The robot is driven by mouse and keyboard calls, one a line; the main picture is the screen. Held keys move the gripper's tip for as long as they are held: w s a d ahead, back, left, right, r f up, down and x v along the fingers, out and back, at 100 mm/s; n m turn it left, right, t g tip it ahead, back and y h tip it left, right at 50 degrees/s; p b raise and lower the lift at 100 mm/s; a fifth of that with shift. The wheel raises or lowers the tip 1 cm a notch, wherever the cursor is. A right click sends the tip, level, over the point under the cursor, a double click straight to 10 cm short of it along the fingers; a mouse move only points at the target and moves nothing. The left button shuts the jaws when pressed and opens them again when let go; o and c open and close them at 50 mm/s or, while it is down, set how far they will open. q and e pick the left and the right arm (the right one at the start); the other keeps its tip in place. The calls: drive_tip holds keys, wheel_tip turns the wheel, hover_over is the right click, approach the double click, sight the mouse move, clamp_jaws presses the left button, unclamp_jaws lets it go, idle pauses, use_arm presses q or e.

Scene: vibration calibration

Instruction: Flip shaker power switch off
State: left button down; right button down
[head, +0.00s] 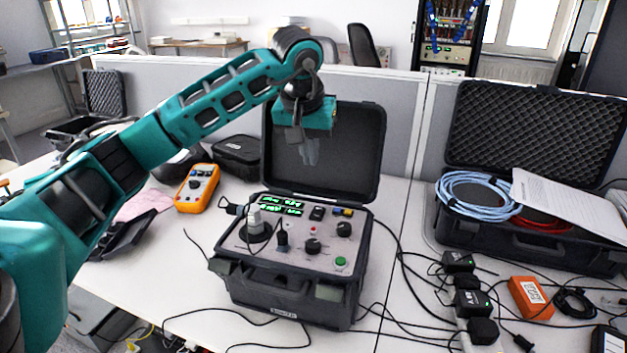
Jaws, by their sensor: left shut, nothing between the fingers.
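The shaker unit (285,290) is a black case with its lid (355,150) open. It stands on the white table in the middle of the head view. Its light panel holds lit green displays (284,204), several black knobs, a green button (341,261) and a small black rocker-like switch (317,213). I cannot tell the switch's position at this size. My left gripper (310,160) points down in front of the open lid, above the back of the panel. Its fingers are shut and empty, apart from the panel. My right gripper is out of view.
An orange multimeter (197,188) and a black pouch (238,155) lie left of the unit. Black cables and adapters (473,303) cover the table to its right. An open case (470,215) with blue cable stands further right. A grey partition (410,100) runs behind.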

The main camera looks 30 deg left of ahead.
sight(317, 208)
use_arm(q)
drive_tip(key=x, duration=1.2)
drive_tip(key=shift+s+d+f, duration=0.1)
drive_tip(key=shift+s+f, duration=0.15)
drive_tip(key=shift+s, duration=0.1)
drive_tip(key=shift+w+f, duration=0.1)
drive_tip(key=shift+f, duration=0.45)
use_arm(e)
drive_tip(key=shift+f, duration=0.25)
use_arm(q)
drive_tip(key=shift+f, duration=0.1)
